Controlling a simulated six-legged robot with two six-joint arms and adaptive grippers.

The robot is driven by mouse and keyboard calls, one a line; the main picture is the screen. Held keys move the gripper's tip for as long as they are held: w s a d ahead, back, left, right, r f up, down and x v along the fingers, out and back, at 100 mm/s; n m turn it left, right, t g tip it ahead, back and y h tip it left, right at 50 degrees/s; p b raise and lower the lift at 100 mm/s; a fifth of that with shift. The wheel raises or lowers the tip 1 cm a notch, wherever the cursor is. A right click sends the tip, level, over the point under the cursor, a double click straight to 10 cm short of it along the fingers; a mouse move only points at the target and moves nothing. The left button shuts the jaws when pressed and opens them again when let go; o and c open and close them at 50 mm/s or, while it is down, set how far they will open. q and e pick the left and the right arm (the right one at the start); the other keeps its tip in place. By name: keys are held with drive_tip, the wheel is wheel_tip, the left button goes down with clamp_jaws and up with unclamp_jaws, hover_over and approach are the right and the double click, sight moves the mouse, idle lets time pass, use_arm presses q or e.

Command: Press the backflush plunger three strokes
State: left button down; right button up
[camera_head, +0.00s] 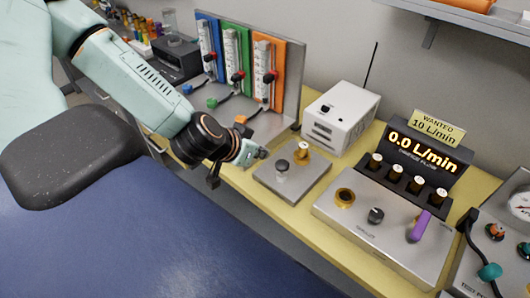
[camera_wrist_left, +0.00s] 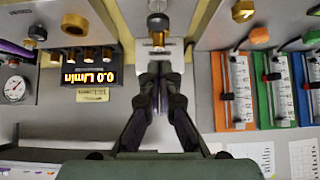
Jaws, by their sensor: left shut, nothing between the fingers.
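A small grey plate (camera_head: 315,170) on the yellow bench carries a dark-topped metal knob (camera_head: 281,166) and a brass fitting (camera_head: 302,151). The knob seems to be the backflush plunger, but I read no label on it. In the wrist view the dark-topped knob (camera_wrist_left: 157,20) and the brass part (camera_wrist_left: 158,40) stand just beyond my fingertips. My left gripper (camera_head: 262,154) is shut and empty. It is in the air beside the plate, left of the knob, seemingly apart from it. It also shows in the left wrist view (camera_wrist_left: 160,72). My right gripper is not in view.
A steel console (camera_head: 330,208) with knobs, a purple lever (camera_head: 419,226) and a display (camera_head: 425,155) reading 0.0 L/min stands to the right. A white box (camera_head: 340,117) with an antenna is behind the plate. Blue, green and orange flow panels (camera_head: 235,60) stand behind my gripper.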

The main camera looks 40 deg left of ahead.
use_arm(q)
drive_tip(key=shift+d+r, duration=0.2)
drive_tip(key=shift+r, duration=1)
drive_tip(key=shift+w+f+b, duration=0.1)
drive_tip(key=shift+w+b, duration=0.1)
drive_tip(key=shift+b, duration=0.15)
drive_tip(key=b, duration=1.2)
hover_over(285, 161)
drive_tip(key=s, duration=0.3)
wheel_tip(285, 161, down, 7)
drive_tip(key=shift+f, duration=0.2)
drive_tip(key=shift+f+b, duration=0.85)
drive_tip(key=shift+f, duration=1)
